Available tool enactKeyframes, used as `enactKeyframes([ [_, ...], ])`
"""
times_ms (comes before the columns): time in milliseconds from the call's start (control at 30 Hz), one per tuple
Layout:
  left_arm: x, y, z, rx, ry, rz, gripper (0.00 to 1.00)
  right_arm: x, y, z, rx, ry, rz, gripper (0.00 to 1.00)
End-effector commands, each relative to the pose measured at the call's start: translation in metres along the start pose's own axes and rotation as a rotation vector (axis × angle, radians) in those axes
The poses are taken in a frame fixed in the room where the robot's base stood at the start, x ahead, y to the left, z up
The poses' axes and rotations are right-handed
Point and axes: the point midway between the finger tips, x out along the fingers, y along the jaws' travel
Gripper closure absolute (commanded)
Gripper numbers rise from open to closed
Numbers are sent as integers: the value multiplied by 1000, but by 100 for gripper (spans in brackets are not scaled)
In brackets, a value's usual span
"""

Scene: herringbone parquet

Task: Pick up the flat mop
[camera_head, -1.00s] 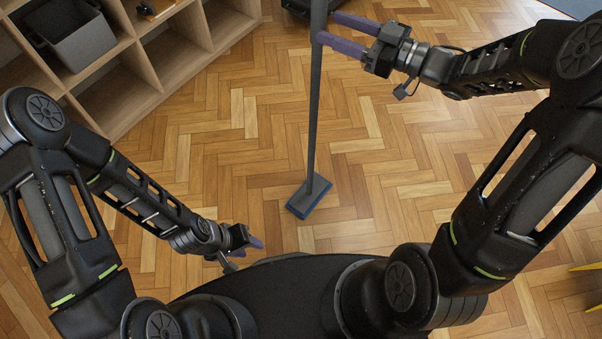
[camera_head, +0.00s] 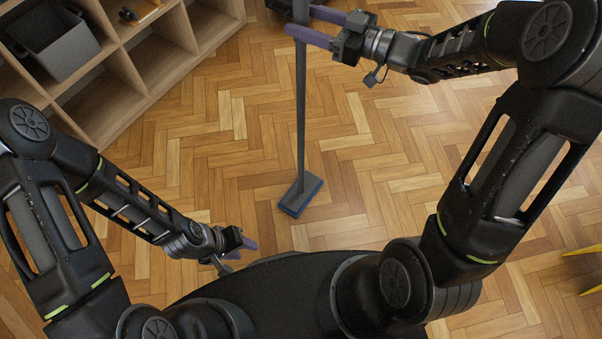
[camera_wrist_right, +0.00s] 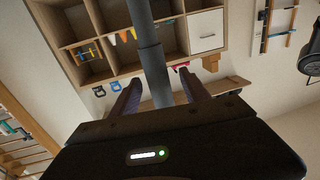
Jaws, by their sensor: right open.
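The flat mop stands upright on the floor, its grey pole (camera_head: 301,110) rising from a flat grey head with a blue edge (camera_head: 301,196). My right gripper (camera_head: 298,21) is open at the upper part of the pole, with its purple fingers on either side of it. The right wrist view shows the pole (camera_wrist_right: 152,55) between the two spread fingers (camera_wrist_right: 160,93); whether either finger touches it cannot be told. My left gripper (camera_head: 250,243) is low near my base, away from the mop, and its opening is unclear.
A wooden cubby shelf (camera_head: 150,70) with a grey bin (camera_head: 60,55) stands at the upper left. A dark object (camera_head: 283,4) lies at the top edge behind the pole. Yellow legs (camera_head: 585,250) show at the right edge. The parquet around the mop head is clear.

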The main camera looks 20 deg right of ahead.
Motion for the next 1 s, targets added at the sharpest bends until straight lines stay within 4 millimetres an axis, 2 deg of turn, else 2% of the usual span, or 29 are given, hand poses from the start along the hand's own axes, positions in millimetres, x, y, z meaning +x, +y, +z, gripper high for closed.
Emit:
enactKeyframes([
  [200,3,-1,0,0,0,0,60,33,1,0,0,1,-4,46],
  [300,3,-1,0,0,0,0,60,42,1,0,1,1,-1,46],
  [933,3,-1,0,0,0,0,60,43,2,-1,1,1,0,46],
  [1000,3,-1,0,0,0,0,60,43,2,-1,1,1,0,52],
])
